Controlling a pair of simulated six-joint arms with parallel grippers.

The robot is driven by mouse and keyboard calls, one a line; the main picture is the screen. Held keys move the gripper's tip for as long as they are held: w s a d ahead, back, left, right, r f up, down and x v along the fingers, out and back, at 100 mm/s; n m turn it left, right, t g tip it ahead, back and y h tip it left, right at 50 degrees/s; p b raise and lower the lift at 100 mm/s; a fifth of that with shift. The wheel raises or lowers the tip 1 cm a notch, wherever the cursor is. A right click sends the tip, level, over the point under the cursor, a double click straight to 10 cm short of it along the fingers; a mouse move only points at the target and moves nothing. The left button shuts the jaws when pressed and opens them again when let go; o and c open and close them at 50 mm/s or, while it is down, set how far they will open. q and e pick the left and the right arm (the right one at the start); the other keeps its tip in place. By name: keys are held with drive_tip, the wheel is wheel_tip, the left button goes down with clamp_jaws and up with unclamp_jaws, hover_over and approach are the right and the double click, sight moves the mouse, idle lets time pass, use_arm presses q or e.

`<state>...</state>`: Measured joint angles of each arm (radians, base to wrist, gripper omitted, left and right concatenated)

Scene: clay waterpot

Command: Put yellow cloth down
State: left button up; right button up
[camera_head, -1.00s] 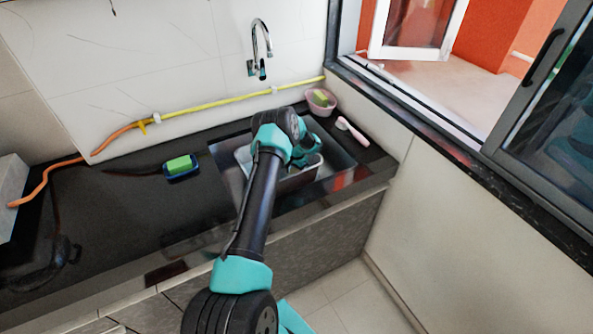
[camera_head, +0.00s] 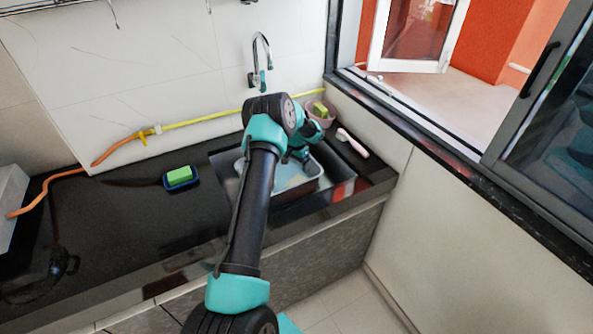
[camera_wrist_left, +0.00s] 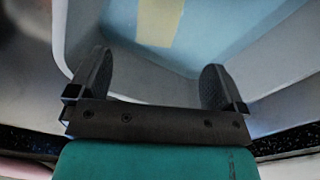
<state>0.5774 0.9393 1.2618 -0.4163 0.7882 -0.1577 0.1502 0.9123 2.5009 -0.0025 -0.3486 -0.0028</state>
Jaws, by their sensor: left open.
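The yellow cloth (camera_wrist_left: 158,20) lies inside a pale basin with a light blue interior (camera_wrist_left: 205,30), at the top of the left wrist view. My left gripper (camera_wrist_left: 159,65) is open, its two dark fingers spread apart with nothing between them. The cloth is beyond the fingertips and apart from them. In the head view the left gripper (camera_head: 304,153) is over the basin (camera_head: 310,183) in the sink, partly hidden by my own arm. My right gripper is not in view.
A green sponge (camera_head: 179,174) sits in a blue dish left of the sink. A pink bowl (camera_head: 321,121) and a pink-handled brush (camera_head: 353,144) are at the right. A tap (camera_head: 262,58) and a yellow-orange hose (camera_head: 200,120) are behind. The left counter is largely clear.

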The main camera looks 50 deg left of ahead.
use_arm(q)
drive_tip(key=shift+r, duration=0.45)
idle(0.3)
